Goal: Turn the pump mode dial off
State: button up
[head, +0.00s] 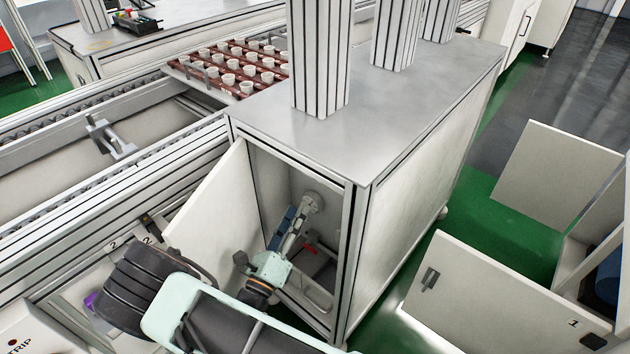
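A round grey fitting (314,199), which looks like the dial, sits on the inner wall of the open cabinet (360,165). Its markings and pointer are too small to read, so its setting cannot be told. My arm reaches into the cabinet from the bottom of the head view, with its pale green wrist (270,268) inside the opening. My gripper (305,212) extends up and to the right from the wrist, with its end at or very close to the round fitting. The fingers are too small and overlapped to show whether they grip it.
The cabinet's open door (215,212) stands left of my wrist. A red handle (325,249) lies low inside. A conveyor runs along the left, with a tray (182,68) of white pots behind. Another open cabinet door (495,290) is at lower right.

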jog(key=b+x, duration=0.2)
jog(key=x, duration=0.8)
jog(key=shift+w+d, duration=0.1)
jog(key=shift+d, duration=0.1)
jog(key=shift+c, duration=0.3)
grip_shut()
